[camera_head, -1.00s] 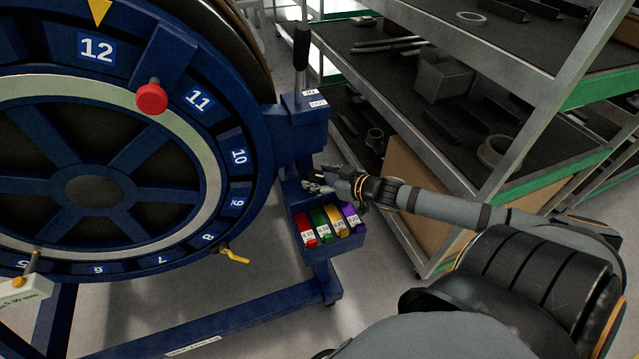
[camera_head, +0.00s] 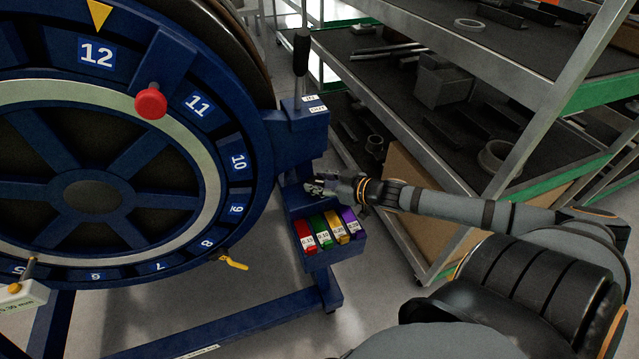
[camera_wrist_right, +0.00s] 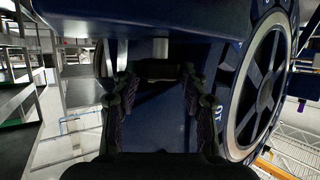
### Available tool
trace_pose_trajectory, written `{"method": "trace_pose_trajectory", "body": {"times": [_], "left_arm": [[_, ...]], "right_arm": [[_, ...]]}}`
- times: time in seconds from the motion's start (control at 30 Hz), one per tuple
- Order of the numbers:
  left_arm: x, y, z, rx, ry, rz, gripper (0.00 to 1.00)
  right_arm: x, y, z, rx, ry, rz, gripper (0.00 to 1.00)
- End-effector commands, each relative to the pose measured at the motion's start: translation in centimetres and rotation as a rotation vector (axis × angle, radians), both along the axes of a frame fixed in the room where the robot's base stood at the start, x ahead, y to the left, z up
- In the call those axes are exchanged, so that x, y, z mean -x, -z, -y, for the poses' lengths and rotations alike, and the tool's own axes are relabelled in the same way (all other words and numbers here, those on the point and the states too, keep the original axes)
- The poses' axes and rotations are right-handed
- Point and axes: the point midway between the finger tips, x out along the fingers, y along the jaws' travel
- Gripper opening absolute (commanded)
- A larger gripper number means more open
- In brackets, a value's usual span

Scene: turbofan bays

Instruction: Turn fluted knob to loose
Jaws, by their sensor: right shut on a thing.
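The fluted knob (camera_wrist_right: 158,69) shows as a dark, shadowed shape under a short pale shaft in the right wrist view. Its flutes cannot be made out. My right gripper (camera_wrist_right: 160,92) has a finger on each side of it and is shut on it. In the head view my right gripper (camera_head: 318,186) is at the blue post of the stand, below the lever box and above the coloured bins; the knob is hidden there. My left gripper is not in view.
The blue numbered wheel (camera_head: 95,195) with a red knob (camera_head: 151,104) fills the left. A black lever (camera_head: 301,52) rises from the lever box (camera_head: 303,118). Coloured bins (camera_head: 327,229) sit just below my right gripper. Metal shelves (camera_head: 455,75) stand behind and right.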

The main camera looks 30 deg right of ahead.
Motion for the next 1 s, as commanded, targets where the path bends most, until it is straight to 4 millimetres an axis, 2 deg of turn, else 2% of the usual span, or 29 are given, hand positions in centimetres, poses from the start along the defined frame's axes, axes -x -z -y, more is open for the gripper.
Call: {"method": "trace_pose_trajectory", "body": {"times": [0.2,0.47,1.0], "left_arm": [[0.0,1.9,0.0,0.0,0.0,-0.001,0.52],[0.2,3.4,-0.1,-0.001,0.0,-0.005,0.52],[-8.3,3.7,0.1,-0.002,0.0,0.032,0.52]], "right_arm": [[0.0,0.6,0.3,0.011,-0.137,-0.005,0.12],[-0.2,0.5,0.4,0.006,-0.277,-0.004,0.12],[-0.4,0.7,0.7,0.003,-0.56,-0.004,0.12]]}}
